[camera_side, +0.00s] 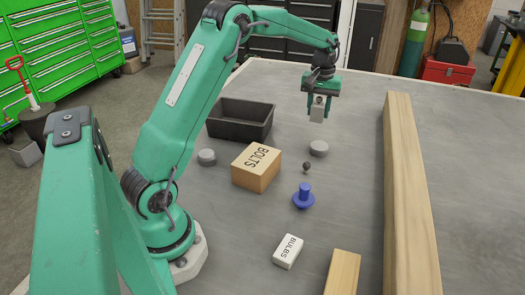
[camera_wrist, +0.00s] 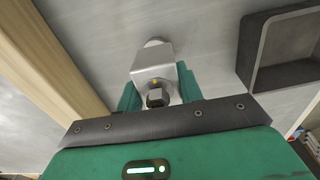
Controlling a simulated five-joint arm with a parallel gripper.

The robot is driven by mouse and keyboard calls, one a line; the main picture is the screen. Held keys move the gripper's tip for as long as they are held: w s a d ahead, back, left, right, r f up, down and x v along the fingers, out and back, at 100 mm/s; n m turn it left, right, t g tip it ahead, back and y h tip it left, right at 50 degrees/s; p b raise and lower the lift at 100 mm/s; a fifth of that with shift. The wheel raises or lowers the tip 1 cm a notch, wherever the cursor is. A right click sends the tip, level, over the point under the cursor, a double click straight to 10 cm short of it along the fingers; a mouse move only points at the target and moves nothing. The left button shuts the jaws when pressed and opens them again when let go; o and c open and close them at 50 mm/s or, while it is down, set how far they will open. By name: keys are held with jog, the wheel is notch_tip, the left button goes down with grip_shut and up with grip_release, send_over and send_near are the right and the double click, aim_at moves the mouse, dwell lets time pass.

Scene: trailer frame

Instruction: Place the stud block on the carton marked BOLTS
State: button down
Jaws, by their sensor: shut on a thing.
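My gripper (camera_side: 319,93) is shut on a light grey block, the stud block (camera_side: 317,111), and holds it above the table at the back. In the wrist view the stud block (camera_wrist: 152,62) sits between the teal fingers of my gripper (camera_wrist: 158,88), with a round stud and dark tip facing the camera. The brown carton marked BOLTS (camera_side: 251,176) lies on the table, nearer the side camera and to the left of my gripper. Its top is bare. The BOLTS carton does not show in the wrist view.
A black open bin (camera_side: 238,130) stands behind the carton. Grey discs (camera_side: 207,157) (camera_side: 319,148), a dark ball (camera_side: 307,167) and a blue knobbed piece (camera_side: 303,197) lie around it. A white BULBS box (camera_side: 288,251) and wooden block (camera_side: 343,273) are nearer. A long beam (camera_side: 406,180) bounds the right.

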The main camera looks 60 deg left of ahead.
jog(key=s+d+r, duration=0.2)
jog(key=s+d, duration=0.4)
jog(key=s, duration=0.5)
jog(key=s+d+r, duration=0.2)
jog(key=s+d, duration=0.5)
jog(key=s, duration=0.4)
jog(key=shift+s, duration=0.15)
jog(key=shift+a, duration=0.1)
send_over(256, 158)
notch_tip(256, 158, down, 7)
jog(key=shift+r, duration=0.1)
jog(key=shift+f, duration=2.05)
jog(key=shift+f, duration=0.15)
jog(key=c, duration=0.9)
grip_release()
